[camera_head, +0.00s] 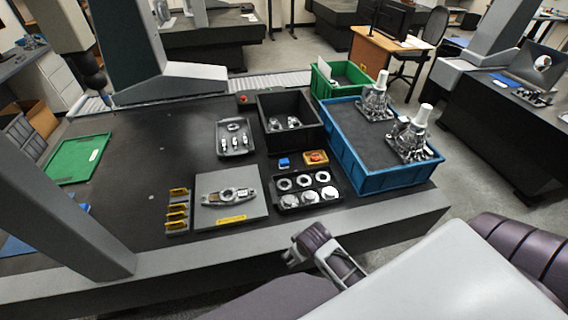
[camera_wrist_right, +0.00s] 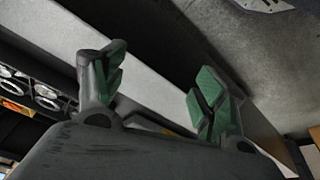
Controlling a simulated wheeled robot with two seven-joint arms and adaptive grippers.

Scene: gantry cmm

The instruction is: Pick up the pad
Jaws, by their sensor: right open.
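A small blue block (camera_head: 284,162) and an orange-yellow piece (camera_head: 316,158) lie side by side on the dark table, in front of the black bin. I cannot tell for sure which is the pad. An orange piece (camera_wrist_right: 17,108) also shows at the left edge of the right wrist view. My right gripper (camera_head: 308,246) is low at the table's front edge, in front of the tray of round parts and apart from both small pieces. In the right wrist view its two green-padded fingers (camera_wrist_right: 155,82) are spread with nothing between them. My left gripper is not in view.
A black tray of round parts (camera_head: 273,190) stands between the right gripper and the small pieces. A blue crate (camera_head: 345,169) with metal castings is to the right, a black bin (camera_head: 263,113) behind. A grey plate (camera_head: 205,213) lies left. The table's left middle is clear.

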